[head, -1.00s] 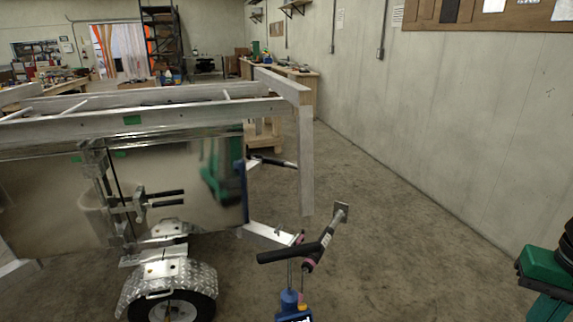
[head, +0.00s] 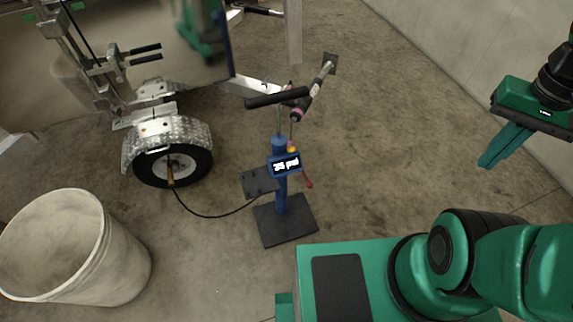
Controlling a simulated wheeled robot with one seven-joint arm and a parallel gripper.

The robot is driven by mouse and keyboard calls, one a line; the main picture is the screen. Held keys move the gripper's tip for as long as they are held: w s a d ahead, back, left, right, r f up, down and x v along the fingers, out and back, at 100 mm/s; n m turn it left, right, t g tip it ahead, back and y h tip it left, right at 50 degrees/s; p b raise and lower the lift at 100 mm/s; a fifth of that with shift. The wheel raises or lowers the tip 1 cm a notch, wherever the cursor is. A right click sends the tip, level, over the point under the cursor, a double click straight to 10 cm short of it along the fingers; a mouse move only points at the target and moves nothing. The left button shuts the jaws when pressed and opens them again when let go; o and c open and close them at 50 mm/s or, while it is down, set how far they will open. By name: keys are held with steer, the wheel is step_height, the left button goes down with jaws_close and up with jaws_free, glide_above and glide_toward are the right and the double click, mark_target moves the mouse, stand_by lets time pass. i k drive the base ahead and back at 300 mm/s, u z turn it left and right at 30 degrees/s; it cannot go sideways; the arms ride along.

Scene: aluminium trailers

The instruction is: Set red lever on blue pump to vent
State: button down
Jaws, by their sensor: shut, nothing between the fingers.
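The blue pump (head: 281,192) stands upright on a dark base plate in the middle of the head view. It has a black T-handle (head: 277,97) on top and a display reading 35 psi. A black hose runs from the pump to the trailer wheel (head: 172,165). My green gripper (head: 493,160) is at the right, well apart from the pump and above the floor. Its fingers are shut and empty, pointing down to the left.
A large pale bucket (head: 122,262) stands at the lower left. The aluminium trailer's fender (head: 168,132) and tongue are behind and left of the pump. The concrete floor between the pump and my gripper is clear. A wall (head: 470,60) runs along the right.

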mark_target(309, 185)
steer(key=u, duration=0.65)
steer(key=k, duration=0.85)
steer(key=z, duration=0.7)
steer(key=i, duration=1.05)
steer(key=u, duration=0.05)
